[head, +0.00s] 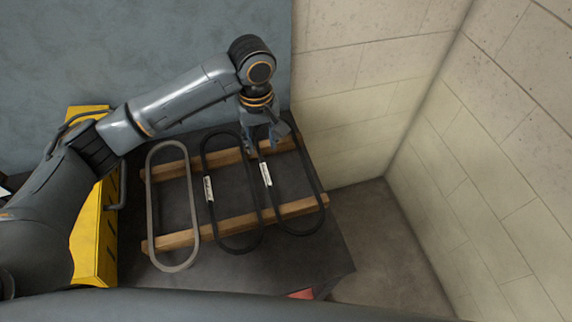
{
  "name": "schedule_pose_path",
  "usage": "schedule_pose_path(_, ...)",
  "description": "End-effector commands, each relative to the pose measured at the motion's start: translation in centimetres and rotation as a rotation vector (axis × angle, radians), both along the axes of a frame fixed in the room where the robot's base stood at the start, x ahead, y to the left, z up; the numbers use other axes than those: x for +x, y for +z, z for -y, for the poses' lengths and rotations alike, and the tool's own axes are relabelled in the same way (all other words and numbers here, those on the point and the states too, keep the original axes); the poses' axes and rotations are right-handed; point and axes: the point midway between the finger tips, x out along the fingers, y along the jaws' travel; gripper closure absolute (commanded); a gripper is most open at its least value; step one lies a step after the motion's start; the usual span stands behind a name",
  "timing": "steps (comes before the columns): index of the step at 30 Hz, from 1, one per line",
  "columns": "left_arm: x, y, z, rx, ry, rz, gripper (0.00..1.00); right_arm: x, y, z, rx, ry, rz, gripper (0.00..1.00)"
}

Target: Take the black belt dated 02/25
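Two black belts lie side by side across two wooden bars in the head view. The middle black belt (204,165) has a white tag (208,189) on its left side. The right black belt (316,186) has a white tag (266,174) on its left side. The writing on both tags is too small to read. My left gripper (263,147) points down at the far end of the right black belt, over or near the back bar. Its fingers look apart, with nothing visible between them. I cannot tell whether it touches the belt. My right gripper is not in view.
A grey belt (153,208) lies left of the black ones. The wooden bars (230,225) rest on a dark table (300,262). A yellow cabinet (92,240) stands at the left. Walls close off the back and right. A red item (300,294) shows at the front edge.

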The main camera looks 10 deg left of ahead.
Motion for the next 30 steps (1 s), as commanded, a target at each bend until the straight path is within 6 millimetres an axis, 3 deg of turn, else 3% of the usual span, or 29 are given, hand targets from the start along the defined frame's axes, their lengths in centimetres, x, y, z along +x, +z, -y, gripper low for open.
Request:
schedule_pose_path(4, 0.0, -2.5, -0.1, 0.001, 0.002, -0.002, 0.61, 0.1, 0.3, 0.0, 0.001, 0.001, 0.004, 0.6)
schedule_pose_path(11, 0.0, -4.2, -0.1, 0.0, 0.0, 0.0, 0.61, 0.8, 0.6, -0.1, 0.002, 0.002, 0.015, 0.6)
schedule_pose_path(21, -0.2, -8.7, -0.2, 0.001, 0.0, 0.0, 0.61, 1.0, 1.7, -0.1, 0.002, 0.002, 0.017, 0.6)
schedule_pose_path(29, -0.2, -9.2, -0.1, 0.0, -0.002, 0.002, 0.61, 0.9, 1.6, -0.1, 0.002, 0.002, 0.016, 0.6)
schedule_pose_path(30, -0.2, -9.2, -0.1, 0.0, -0.001, 0.002, 0.65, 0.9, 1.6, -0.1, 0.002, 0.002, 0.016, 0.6)
